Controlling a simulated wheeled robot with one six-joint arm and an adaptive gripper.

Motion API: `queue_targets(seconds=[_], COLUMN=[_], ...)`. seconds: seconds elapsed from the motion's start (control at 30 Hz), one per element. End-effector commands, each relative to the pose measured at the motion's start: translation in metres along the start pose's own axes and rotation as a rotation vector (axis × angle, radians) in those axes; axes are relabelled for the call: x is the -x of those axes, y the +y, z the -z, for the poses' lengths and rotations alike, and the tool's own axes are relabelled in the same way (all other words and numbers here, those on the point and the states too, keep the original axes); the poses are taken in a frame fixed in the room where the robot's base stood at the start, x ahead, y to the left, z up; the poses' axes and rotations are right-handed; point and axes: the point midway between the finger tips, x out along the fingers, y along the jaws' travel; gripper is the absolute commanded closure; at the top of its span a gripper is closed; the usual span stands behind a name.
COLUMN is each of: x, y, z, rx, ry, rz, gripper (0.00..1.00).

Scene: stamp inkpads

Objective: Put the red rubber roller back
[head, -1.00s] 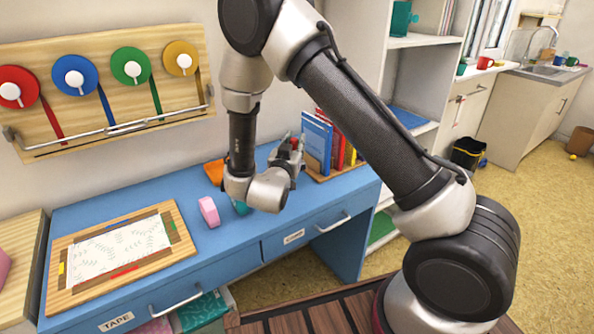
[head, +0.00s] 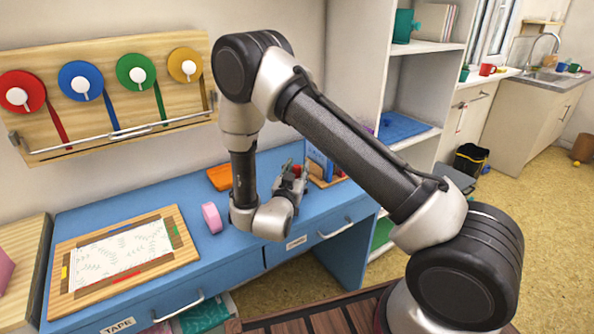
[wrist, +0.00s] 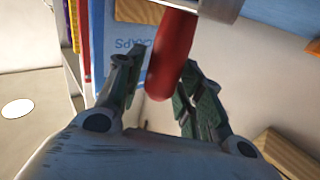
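The red rubber roller shows in the wrist view as a red handle (wrist: 172,55) with grey metal (wrist: 215,5) at the top edge. Its working end is cut off by the frame. My gripper (wrist: 162,82) has its two fingers on either side of the handle and appears shut on it. In the head view, my gripper (head: 291,184) is over the right part of the blue desk (head: 335,205), in front of the books. A small red bit of the roller (head: 296,170) shows between its fingers. My wrist hides part of the desk.
Upright books (head: 320,160) stand behind my gripper. An orange flat item (head: 220,178) and a pink tape roll (head: 212,217) lie to its left. A framed leaf-pattern sheet (head: 120,252) covers the desk's left. Tape reels (head: 80,82) hang on a wall board.

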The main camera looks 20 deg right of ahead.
Motion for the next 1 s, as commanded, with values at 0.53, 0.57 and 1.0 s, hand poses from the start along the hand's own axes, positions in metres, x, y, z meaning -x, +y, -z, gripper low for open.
queue_targets(seconds=[0.53,0.57,1.0], x=[0.025,0.032,0.114], y=[-0.001,-0.001,-0.001], z=[0.002,0.002,0.003], rx=[0.003,0.003,0.000], ry=[-0.002,-0.002,0.000], rz=[0.004,0.004,0.002], gripper=[0.53,0.53,0.53])
